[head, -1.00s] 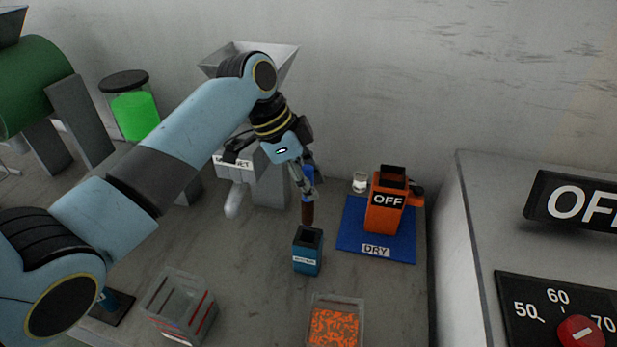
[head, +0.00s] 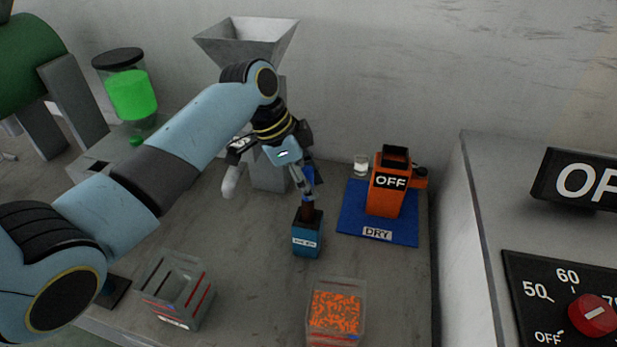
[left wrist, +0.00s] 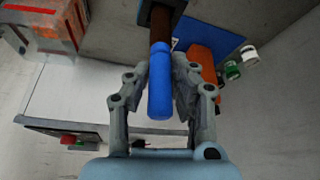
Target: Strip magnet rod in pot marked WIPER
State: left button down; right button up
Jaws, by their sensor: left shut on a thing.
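My left gripper (head: 306,188) is shut on the magnet rod's blue handle (left wrist: 160,85), which hangs downward. The rod's dark brown lower part (head: 308,211) reaches into the mouth of a small blue pot (head: 306,241). The pot carries a white label too small to read. How deep the rod's end sits is hidden by the pot. In the left wrist view the brown part (left wrist: 160,28) runs into the pot's dark rim (left wrist: 144,14). My right gripper is not in view.
An orange device marked OFF (head: 387,190) stands on a blue mat marked DRY (head: 348,224) to the right. A clear bin of orange pieces (head: 335,312) is in front, a slotted clear box (head: 176,290) front left. A grey hopper (head: 245,42) stands behind.

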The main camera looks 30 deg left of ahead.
aim_at(309, 168)
pick_arm(q)
jog(key=shift+f+b, duration=0.8)
jog(key=shift+f, duration=0.9)
jog(key=shift+f+b, duration=0.5)
jog(key=shift+f, duration=0.5)
notch_tip(309, 168, up, 4)
jog(key=p, duration=0.3)
jog(key=shift+f+p, duration=0.2)
jog(key=shift+p, duration=0.15)
notch_tip(309, 168, up, 2)
jog(key=shift+r+p, duration=0.2)
jog(key=shift+p, duration=1)
jog(key=shift+r+p, duration=0.65)
jog(key=shift+r, duration=1.75)
